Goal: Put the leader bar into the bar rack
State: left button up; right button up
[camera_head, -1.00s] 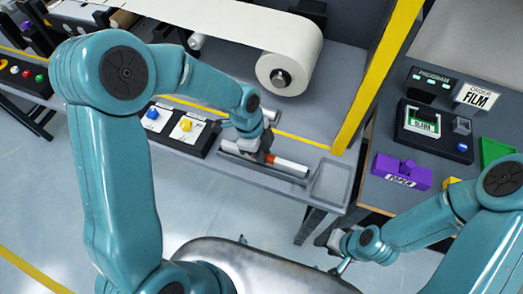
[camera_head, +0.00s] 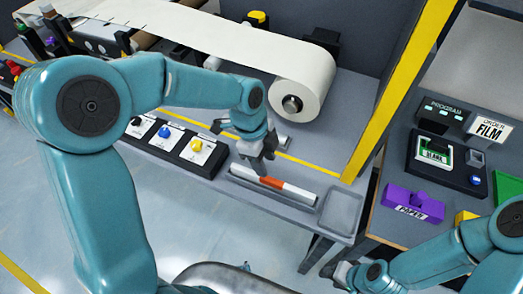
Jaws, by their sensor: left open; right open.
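The leader bar (camera_head: 287,190), white with an orange-red band, lies lengthwise in the bar rack (camera_head: 243,174), a narrow grey trough near the front edge of the machine table. My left gripper (camera_head: 262,170) is open just above the bar's left end, pointing down; a small gap seems to separate them. My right gripper (camera_head: 340,272) is at the bottom, right of centre, below the side table, far from the bar. Its fingers are small and partly hidden.
A shallow grey tray (camera_head: 340,210) is right of the rack. A panel with black, blue and yellow knobs (camera_head: 172,141) is to the left. A white paper roll (camera_head: 303,85) hangs behind. The right-hand table holds a purple block (camera_head: 413,204) and a card-reader-like device (camera_head: 440,160).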

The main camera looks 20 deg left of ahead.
pick_arm(q)
jog(key=v, duration=0.4)
jog(key=shift+r, duration=0.15)
jog(key=shift+w, duration=0.1)
dwell(0.3)
